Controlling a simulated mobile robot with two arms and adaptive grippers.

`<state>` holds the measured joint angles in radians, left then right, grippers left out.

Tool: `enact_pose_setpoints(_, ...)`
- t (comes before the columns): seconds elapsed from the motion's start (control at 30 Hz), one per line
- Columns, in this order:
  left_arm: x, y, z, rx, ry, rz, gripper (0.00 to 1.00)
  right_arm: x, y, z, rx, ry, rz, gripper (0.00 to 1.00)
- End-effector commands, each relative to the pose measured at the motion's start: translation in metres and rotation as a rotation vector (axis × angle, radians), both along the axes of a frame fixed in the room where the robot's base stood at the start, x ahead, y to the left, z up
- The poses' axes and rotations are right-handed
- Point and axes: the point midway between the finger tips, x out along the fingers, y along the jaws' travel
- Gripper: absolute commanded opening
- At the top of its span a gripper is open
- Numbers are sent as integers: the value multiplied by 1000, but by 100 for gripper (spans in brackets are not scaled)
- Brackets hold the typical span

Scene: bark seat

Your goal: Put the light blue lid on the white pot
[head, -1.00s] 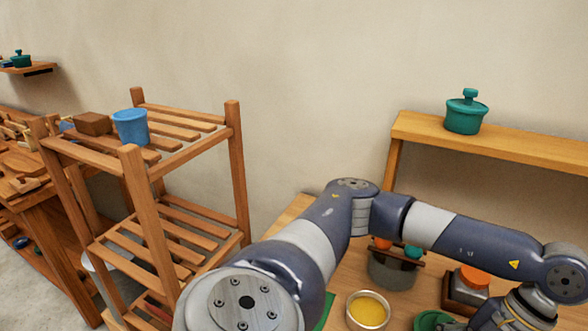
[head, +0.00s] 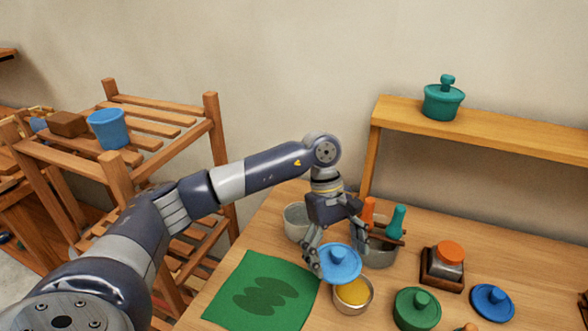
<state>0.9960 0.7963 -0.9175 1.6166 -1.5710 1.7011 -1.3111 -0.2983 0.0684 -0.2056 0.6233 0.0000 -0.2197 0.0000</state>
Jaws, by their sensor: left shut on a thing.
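My left gripper (head: 316,264) is shut on the light blue lid (head: 342,264), a round lid with a knob on top. The gripper holds it at the lid's left side, above the table. The lid overlaps the back of a small pale pot with yellow contents (head: 353,307) in the picture. A whitish pot (head: 295,222) stands behind and left of the lid, partly hidden by my gripper; its top looks open. I cannot tell for sure which of these two is the white pot. My right gripper is out of view.
A grey container with orange and teal handled tools (head: 378,255) stands behind the lid. A green cloth (head: 250,290) lies left. A wooden shelf (head: 480,124) rises behind.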

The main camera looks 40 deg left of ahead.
Motion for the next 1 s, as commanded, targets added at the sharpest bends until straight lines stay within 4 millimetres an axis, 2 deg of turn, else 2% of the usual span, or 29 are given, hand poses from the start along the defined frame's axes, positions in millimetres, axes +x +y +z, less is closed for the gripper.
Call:
enact_pose_setpoints(0.03,12,7,10,-2,4,134,67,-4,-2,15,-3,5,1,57)
enact_pose_setpoints(0.17,43,29,19,-1,4,492,67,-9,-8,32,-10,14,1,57)
enact_pose_setpoints(0.3,72,59,28,1,2,856,67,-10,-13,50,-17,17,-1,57)
enact_pose_setpoints(0.43,93,93,34,2,2,1182,67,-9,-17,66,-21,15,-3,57)
enact_pose_setpoints(0.6,110,135,39,3,2,1539,67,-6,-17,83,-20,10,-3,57)
enact_pose_setpoints(0.8,117,168,39,2,4,1786,67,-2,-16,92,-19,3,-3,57)
enact_pose_setpoints(1.0,118,176,35,2,5,1846,67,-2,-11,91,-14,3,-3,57)
